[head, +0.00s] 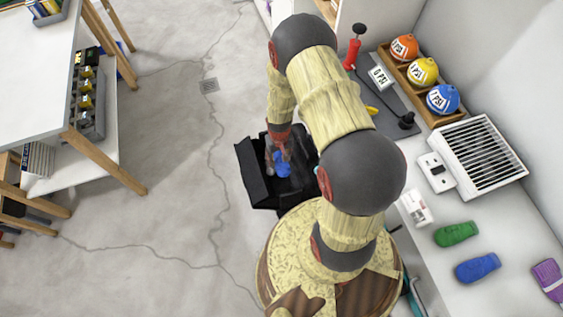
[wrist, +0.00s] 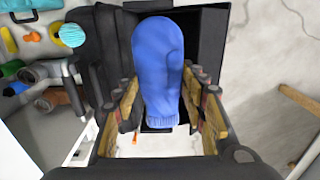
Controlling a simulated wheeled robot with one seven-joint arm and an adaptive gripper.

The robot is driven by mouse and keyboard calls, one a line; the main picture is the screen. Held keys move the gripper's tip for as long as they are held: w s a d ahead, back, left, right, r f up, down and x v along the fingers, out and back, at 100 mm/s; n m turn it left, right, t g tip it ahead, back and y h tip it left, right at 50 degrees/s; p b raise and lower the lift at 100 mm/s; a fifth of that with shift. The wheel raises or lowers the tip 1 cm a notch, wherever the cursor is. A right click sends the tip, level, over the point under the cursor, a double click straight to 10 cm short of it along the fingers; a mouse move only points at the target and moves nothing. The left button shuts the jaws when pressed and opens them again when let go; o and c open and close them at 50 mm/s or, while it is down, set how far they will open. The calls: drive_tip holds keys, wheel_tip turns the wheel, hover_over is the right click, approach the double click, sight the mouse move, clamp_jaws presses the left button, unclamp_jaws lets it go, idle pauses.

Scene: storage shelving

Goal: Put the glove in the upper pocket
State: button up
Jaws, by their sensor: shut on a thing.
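A blue mitten-shaped glove (wrist: 160,60) is between the fingers of my gripper (wrist: 165,92) in the wrist view, its cuff towards the palm and its rounded end pointing away. My gripper is shut on it. In the head view the glove (head: 283,168) shows as a small blue patch below my gripper (head: 279,150), over a black open container (head: 254,172) on the floor side. The container (wrist: 212,40) also shows dark behind the glove in the wrist view. I cannot make out which part is the upper pocket, and the glove hides some of the container.
At the right a white counter holds a green mitten (head: 456,234), a blue mitten (head: 478,268), a purple mitten (head: 548,278), a vented box (head: 478,158) and a wooden tray with coloured balls (head: 404,72). A white table (head: 35,80) stands left. The floor between is clear.

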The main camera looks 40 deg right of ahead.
drive_tip(key=shift+s+d+f, duration=0.2)
drive_tip(key=shift+s+f, duration=0.25)
drive_tip(key=shift+f, duration=0.3)
drive_tip(key=shift+f+b, duration=0.35)
drive_tip(key=shift+b, duration=0.1)
wheel_tip(320, 180, down, 25)
drive_tip(key=b, duration=0.9)
drive_tip(key=shift+f, duration=0.1)
drive_tip(key=o, duration=1.2)
